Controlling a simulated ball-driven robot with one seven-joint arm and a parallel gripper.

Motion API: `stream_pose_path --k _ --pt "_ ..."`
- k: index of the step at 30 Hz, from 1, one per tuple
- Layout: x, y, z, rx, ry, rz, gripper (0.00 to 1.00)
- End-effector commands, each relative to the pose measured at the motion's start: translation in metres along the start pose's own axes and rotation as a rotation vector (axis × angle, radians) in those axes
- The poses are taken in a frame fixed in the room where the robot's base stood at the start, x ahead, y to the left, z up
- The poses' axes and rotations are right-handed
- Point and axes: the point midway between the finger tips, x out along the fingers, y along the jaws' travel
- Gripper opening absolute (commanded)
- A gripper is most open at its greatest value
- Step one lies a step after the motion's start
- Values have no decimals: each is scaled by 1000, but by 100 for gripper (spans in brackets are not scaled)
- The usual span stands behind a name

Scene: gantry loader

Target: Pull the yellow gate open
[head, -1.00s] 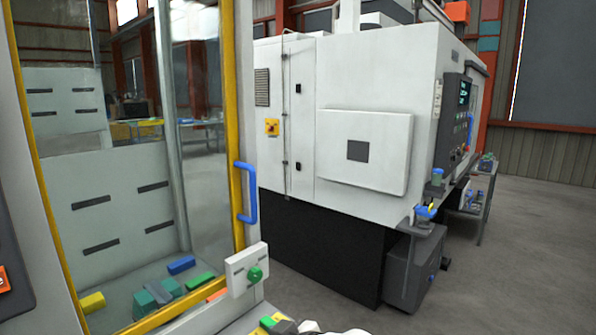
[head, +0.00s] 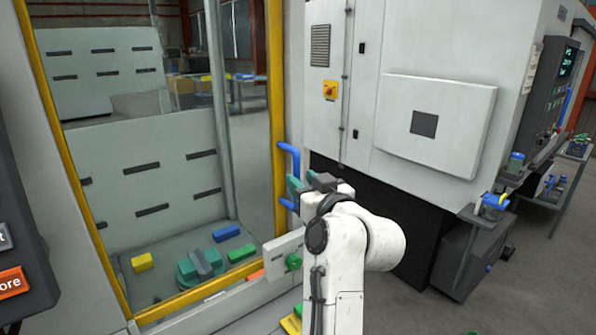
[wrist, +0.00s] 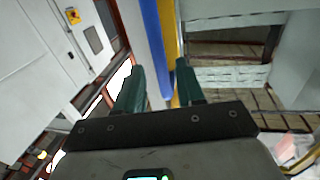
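The yellow-framed gate (head: 277,100) with a clear pane stands on the left in the head view. Its blue bar handle (head: 295,162) is on the frame's right post. My gripper (head: 301,184) is raised at the handle, and a green finger hides part of the bar's lower half. In the wrist view my two green fingers (wrist: 160,85) are spread apart. The blue handle (wrist: 153,40) and the yellow post (wrist: 169,35) show in the gap between them. I cannot tell how deep the bar sits between the fingers. The gate looks shut.
A white panel with a green button (head: 293,261) sits below the handle, close to my arm. A white machine (head: 425,120) stands right of the gate, with a grey bin (head: 465,265) at its foot. Coloured blocks lie behind the pane. Open floor is at the right.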

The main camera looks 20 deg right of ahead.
Motion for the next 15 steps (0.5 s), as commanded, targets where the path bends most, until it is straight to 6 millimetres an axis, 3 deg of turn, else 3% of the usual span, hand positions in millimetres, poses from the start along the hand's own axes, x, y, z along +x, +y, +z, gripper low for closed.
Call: stream_pose_path --k 6,15 --pt "26 0 -1 2 0 -1 38" --pt "34 0 0 0 0 -1 38"
